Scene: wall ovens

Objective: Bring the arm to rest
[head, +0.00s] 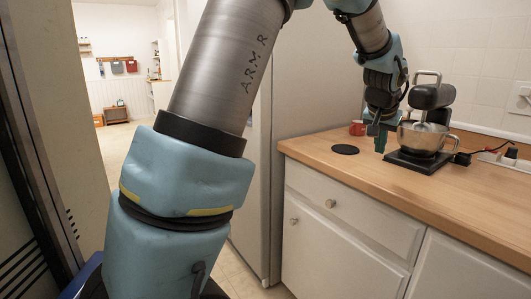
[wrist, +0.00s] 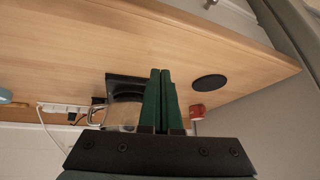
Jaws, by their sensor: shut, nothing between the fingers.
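My arm rises large through the left and centre of the head view, bends over the top, and comes down over the counter. The gap between the fingertips and the counter cannot be judged exactly.
A stand mixer (head: 433,97) with a steel bowl (head: 424,138) stands on the wooden counter (head: 460,190). A black disc (head: 345,149) and a red mug (head: 357,128) are left of the gripper. A power strip (head: 500,158) lies at right. White drawers (head: 345,215) are below.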

